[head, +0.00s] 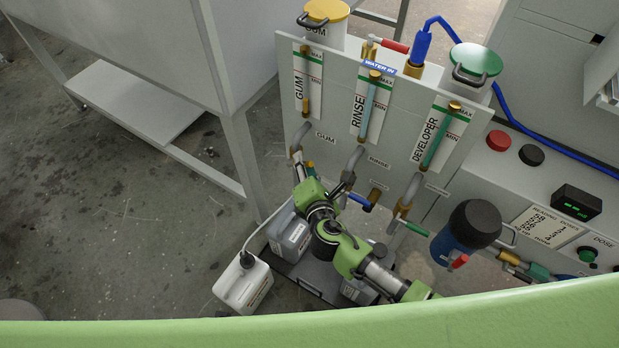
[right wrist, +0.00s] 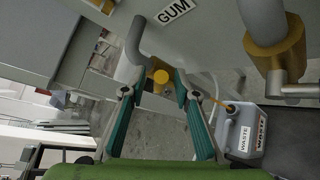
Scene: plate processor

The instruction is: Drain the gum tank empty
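The gum tank (head: 326,22) with a yellow lid stands behind the panel at top left in the head view. Its gauge (head: 306,85) shows amber only near the bottom. The grey gum pipe (head: 296,135) bends below it. My right gripper (right wrist: 154,88) is open below the GUM label, its teal fingers on either side of a yellow round valve part (right wrist: 161,76). I cannot tell whether they touch it. A grey WASTE jug (right wrist: 243,137) stands below; a thin orange streak meets its mouth, perhaps liquid. The jug also shows in the head view (head: 290,234). My left gripper is out of view.
The rinse pipe (head: 354,160) and developer pipe (head: 411,188) stand to the right on the panel (head: 397,150). A white jug (head: 243,285) with a tube is on the floor. A blue filter housing (head: 458,243) is right of my arm. Floor at left is free.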

